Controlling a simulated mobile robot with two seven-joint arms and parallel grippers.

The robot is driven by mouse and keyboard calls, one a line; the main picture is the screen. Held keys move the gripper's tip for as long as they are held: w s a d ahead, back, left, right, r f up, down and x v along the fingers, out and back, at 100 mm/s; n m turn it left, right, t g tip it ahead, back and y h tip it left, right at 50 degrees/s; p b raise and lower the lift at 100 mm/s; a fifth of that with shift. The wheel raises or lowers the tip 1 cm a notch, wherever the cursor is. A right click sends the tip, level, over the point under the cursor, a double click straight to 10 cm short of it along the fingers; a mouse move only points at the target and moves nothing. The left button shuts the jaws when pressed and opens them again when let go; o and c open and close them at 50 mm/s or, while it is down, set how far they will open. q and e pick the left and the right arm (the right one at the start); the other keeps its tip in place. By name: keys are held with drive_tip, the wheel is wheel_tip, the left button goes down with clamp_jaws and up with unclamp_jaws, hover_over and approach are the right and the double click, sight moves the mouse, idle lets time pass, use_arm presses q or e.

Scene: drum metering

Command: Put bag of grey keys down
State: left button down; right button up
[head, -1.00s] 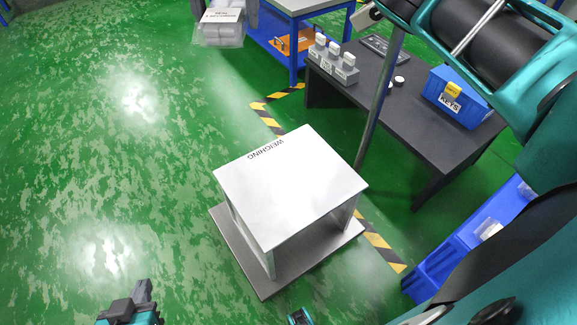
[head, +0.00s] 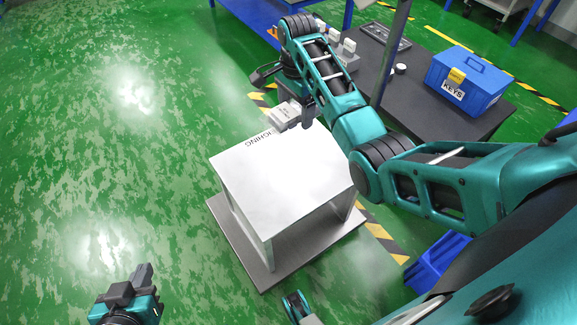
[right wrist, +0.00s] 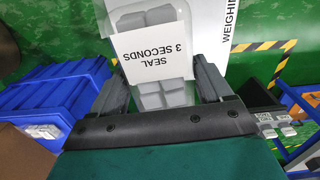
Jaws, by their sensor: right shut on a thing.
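The bag of grey keys (right wrist: 160,92) is clear, with grey blocks inside and a white label reading "SEAL 3 SECONDS". My right gripper (right wrist: 163,90) is shut on it, one finger on each side. In the head view the bag (head: 284,115) shows by the far edge of the white weighing table (head: 285,185), partly hidden by the right gripper (head: 278,88). I cannot tell whether it touches the tabletop. My left gripper (head: 133,285) is low at the left, away from the table; its opening is unclear.
The white tabletop is bare in its middle and stands on a grey base plate (head: 262,277). A dark table (head: 420,110) behind it holds a blue keys box (head: 466,80). A metal post (head: 392,50) rises beside it. Open green floor lies to the left.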

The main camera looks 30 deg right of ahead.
drive_tip(key=shift+m, duration=0.3)
drive_tip(key=f, duration=0.1)
drive_tip(key=s+f, duration=0.2)
drive_tip(key=f, duration=0.1)
drive_tip(key=shift+s+d, duration=0.15)
drive_tip(key=shift+d, duration=0.25)
drive_tip(key=b, duration=0.7)
hover_over(299, 178)
wheel_tip(299, 178, down, 15)
drive_tip(key=shift+s+d+r, duration=0.1)
drive_tip(key=shift+f, duration=0.45)
wheel_tip(299, 178, down, 4)
drive_tip(key=shift+r+b, duration=0.15)
drive_tip(key=shift+b, duration=1.05)
drive_tip(key=shift+f, duration=0.2)
drive_tip(key=o, duration=1.1)
